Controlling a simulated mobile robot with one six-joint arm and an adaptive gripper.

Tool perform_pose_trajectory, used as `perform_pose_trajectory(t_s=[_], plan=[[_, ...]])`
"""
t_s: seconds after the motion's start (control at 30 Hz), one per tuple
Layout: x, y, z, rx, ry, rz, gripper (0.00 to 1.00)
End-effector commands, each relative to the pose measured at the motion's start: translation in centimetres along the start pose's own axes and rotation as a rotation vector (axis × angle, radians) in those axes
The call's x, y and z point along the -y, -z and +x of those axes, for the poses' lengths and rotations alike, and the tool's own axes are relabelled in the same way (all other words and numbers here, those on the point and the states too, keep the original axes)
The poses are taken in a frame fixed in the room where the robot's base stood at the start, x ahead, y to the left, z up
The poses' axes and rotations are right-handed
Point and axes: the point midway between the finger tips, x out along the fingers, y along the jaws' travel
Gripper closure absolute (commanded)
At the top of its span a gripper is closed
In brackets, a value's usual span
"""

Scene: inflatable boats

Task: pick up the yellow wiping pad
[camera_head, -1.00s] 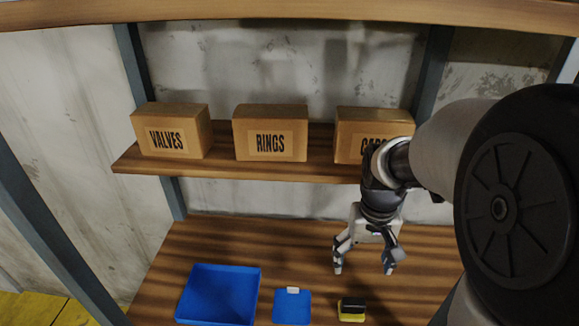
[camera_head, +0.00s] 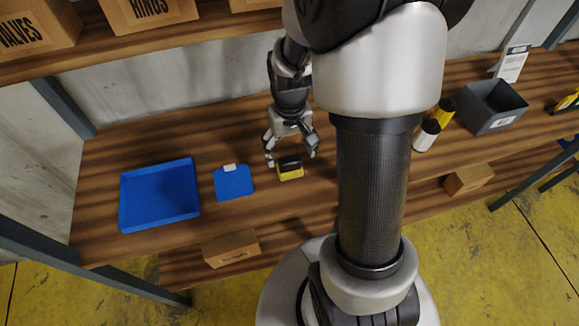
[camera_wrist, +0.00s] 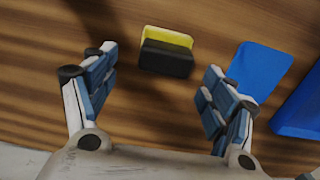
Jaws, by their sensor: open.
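The yellow wiping pad (camera_head: 290,173) lies on the wooden shelf board, with a black upper part and a yellow lower part. In the wrist view the pad (camera_wrist: 168,37) lies ahead of my fingertips, roughly midway between the two fingers. My gripper (camera_head: 291,157) is open and empty, pointing down close behind the pad in the head view. In the wrist view both fingers of my gripper (camera_wrist: 158,82) are spread wide, and neither visibly touches the pad.
A blue mat with a white piece (camera_head: 233,183) lies left of the pad, then a blue tray (camera_head: 158,228). Right of my arm are two small bottles (camera_head: 428,134) and a grey bin (camera_head: 505,126). Cardboard boxes (camera_head: 235,246) stand on the shelves below and above.

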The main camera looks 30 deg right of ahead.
Motion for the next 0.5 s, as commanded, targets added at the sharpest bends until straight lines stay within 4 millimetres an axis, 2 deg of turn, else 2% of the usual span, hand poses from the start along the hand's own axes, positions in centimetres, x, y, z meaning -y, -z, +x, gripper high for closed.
perform_pose_trajectory(t_s=[0.2, 0.3, 0.5], plan=[[0.5, -1.2, 3.1, 0.004, 0.0, -0.001, 0.22], [0.4, -1.1, 4.5, 0.003, 0.0, 0.0, 0.22], [0.4, -1.1, 4.9, 0.0, 0.0, 0.0, 0.22]])
